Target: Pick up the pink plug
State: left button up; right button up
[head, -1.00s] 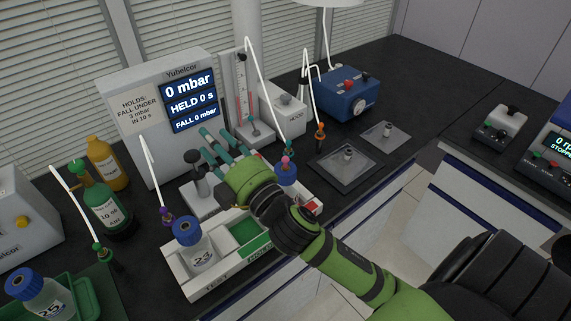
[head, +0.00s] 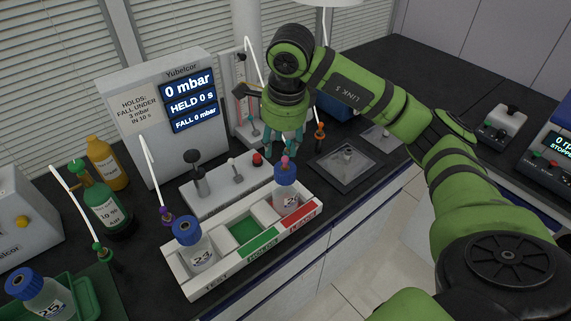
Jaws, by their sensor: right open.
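The pink plug (head: 285,160) is small and sits upright on the blue cap of a bottle (head: 286,186) in the right compartment of the white tray (head: 190,292), by its red label. My right gripper (head: 284,146) points down just above and behind the plug in the head view. Its teal fingers are open with nothing seen held between them. Whether they reach around the plug's top cannot be told. My left gripper is not in view.
A second blue-capped bottle (head: 197,247) stands in the tray's left compartment; the middle one is empty. Behind is a white block with a red button (head: 257,160). An orange-topped plug (head: 320,130) on a white tube and a grey plate (head: 343,167) are at right.

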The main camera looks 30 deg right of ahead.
aim_at(285, 157)
jog(key=shift+h, duration=0.5)
jog(key=f+p, duration=0.1)
jog(key=d+f+p, duration=0.1)
jog(key=f, duration=0.1)
jog(key=w+d+f+p, duration=0.1)
jog(key=f+p, duration=0.1)
jog(key=shift+f, duration=0.15)
jog(key=shift+w+f, duration=0.1)
jog(key=shift+f, duration=0.35)
grip_shut()
